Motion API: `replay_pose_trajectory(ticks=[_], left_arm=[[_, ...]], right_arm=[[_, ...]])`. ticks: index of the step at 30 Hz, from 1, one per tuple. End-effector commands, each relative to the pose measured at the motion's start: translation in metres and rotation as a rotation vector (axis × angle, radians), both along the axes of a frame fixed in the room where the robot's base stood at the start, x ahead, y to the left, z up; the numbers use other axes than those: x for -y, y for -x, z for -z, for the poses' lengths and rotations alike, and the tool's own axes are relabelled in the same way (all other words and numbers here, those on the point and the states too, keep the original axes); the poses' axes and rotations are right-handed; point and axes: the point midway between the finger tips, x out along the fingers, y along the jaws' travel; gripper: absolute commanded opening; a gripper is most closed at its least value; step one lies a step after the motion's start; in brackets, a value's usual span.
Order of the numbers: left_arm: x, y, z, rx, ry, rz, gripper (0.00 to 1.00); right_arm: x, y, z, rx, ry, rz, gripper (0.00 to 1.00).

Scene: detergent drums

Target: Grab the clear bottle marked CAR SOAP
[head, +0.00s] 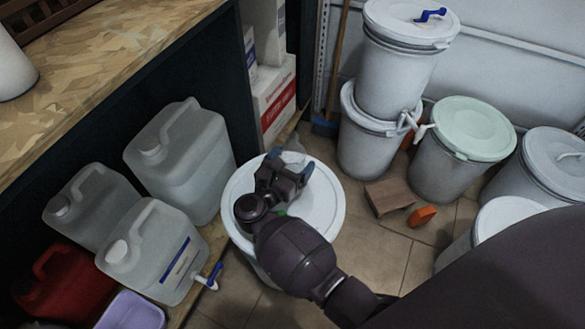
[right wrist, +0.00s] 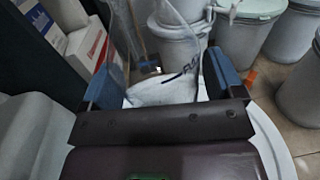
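A clear, see-through bottle (right wrist: 175,65) with dark lettering stands at the far side of a white drum lid (head: 322,205). Its lettering is only partly visible, and I cannot read it as CAR SOAP. In the head view a small part of the bottle (head: 291,143) shows beyond my right gripper (head: 291,161). In the right wrist view my right gripper (right wrist: 165,82) has its two blue-padded fingers wide apart, with the bottle between or just beyond them. I cannot tell whether they touch it. My left gripper is not in view.
Translucent jugs (head: 185,160) and a red can (head: 65,285) stand at left under a wooden counter (head: 110,45). White drums (head: 400,60) stand at the back and right. A brown block (head: 388,197) and an orange item (head: 422,215) lie on the tiled floor.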

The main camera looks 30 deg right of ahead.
Motion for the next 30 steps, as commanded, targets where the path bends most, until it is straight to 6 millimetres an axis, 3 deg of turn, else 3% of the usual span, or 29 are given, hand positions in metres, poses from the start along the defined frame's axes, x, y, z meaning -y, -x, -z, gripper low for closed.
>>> replay_pose_trajectory(ticks=[1, 8, 17, 24, 30], left_arm=[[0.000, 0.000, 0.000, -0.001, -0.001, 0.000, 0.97], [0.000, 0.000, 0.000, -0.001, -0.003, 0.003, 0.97], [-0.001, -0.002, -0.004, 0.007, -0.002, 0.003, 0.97], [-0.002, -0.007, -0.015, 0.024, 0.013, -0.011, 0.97], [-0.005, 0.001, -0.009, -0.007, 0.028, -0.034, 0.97]], right_arm=[[0.000, 0.000, 0.000, 0.000, 0.000, 0.000, 0.79], [0.000, 0.000, 0.000, 0.000, 0.000, 0.000, 0.46], [0.000, -0.001, -0.007, 0.003, -0.001, 0.001, 0.46], [0.000, -0.002, -0.050, 0.012, -0.003, 0.001, 0.46], [0.000, -0.001, -0.083, 0.008, -0.001, 0.001, 0.46]])
